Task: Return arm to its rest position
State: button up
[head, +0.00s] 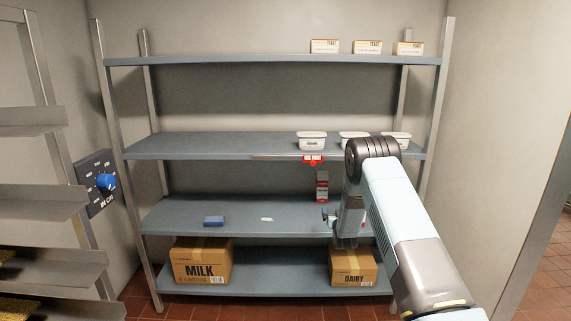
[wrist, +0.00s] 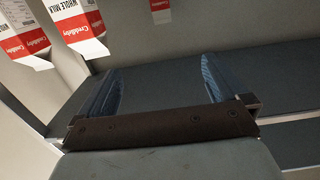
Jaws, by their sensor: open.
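My arm reaches in from the lower right in the head view, bends at a dark joint and hangs down in front of the shelving unit (head: 180,213). My gripper (head: 328,214) is near the third shelf, partly hidden by my own arm. In the wrist view my gripper (wrist: 162,90) shows two blue fingers spread wide apart with nothing between them. A red and white carton (head: 322,185) stands on the third shelf behind the gripper. In the wrist view, whole milk cartons (wrist: 78,30) are at the upper left, apart from the fingers.
White tubs (head: 312,141) stand on the second shelf above a red tag (head: 312,159). Yeast boxes (head: 367,47) are on top. A blue block (head: 214,221) and a small white item (head: 267,219) lie on the third shelf. A milk box (head: 203,262) and dairy box (head: 353,267) sit below.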

jog(key=s+r+g, duration=0.1)
jog(key=s+r, duration=0.3)
jog(key=r, duration=0.5)
jog(key=s+d+r+g, duration=0.1)
jog(key=s+r+g, duration=0.15)
jog(key=r, duration=0.55)
jog(key=s+r+g, duration=0.1)
jog(key=s+r, duration=0.3)
jog(key=r, duration=0.5)
jog(key=s+r+g, duration=0.1)
jog(key=s+r, duration=0.5)
jog(key=s, duration=0.4)
jog(key=s+r+g, duration=0.2)
jog(key=s+r, duration=0.3)
jog(key=s, duration=0.4)
jog(key=s+g, duration=0.4)
jog(key=s, duration=3.1)
jog(key=shift+s+d+r, duration=0.15)
jog(key=shift+r, duration=0.05)
